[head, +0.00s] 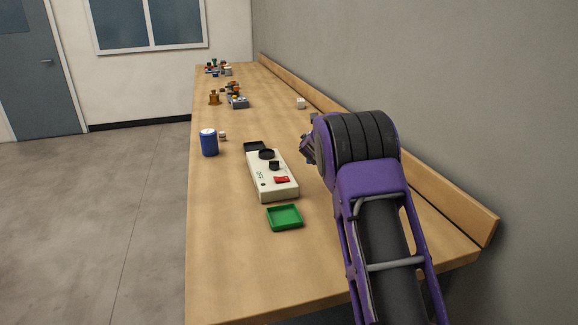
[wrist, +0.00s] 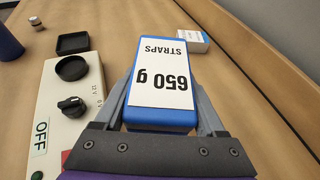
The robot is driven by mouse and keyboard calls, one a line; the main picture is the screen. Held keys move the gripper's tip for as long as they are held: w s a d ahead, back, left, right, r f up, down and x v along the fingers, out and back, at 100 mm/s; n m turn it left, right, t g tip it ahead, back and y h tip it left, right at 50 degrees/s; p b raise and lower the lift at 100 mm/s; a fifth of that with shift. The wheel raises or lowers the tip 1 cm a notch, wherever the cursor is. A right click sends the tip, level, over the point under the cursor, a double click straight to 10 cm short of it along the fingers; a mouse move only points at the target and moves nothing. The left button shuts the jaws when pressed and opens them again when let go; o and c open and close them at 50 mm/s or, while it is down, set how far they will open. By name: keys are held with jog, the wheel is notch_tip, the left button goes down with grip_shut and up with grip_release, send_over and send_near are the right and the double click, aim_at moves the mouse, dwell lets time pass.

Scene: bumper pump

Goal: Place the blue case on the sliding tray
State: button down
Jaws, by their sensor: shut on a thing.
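The blue case (wrist: 163,112) has a white label reading "STRAPS" and "650 g". My gripper (wrist: 165,100) is shut on it, one finger along each side, in the wrist view. In the head view my gripper (head: 309,148) is partly hidden by my arm, right of the white control box, and the case cannot be made out. Two shallow trays adjoin the box: a black one (head: 255,147) at its far end, also in the wrist view (wrist: 73,43), and a green one (head: 285,217) at its near end. Both look empty. I cannot tell which one slides.
The white control box (head: 270,178) carries a black round pad, a knob and a red switch. A blue canister (head: 209,143) stands left of it near the table's edge. A small white box (head: 301,103) lies farther back. Several small items stand at the far end.

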jog(key=shift+w+r, duration=0.1)
jog(key=shift+w, duration=0.25)
notch_tip(320, 180, down, 10)
jog(key=shift+r+b, duration=0.1)
jog(key=shift+b, duration=0.95)
grip_release()
jog(key=shift+f, duration=0.2)
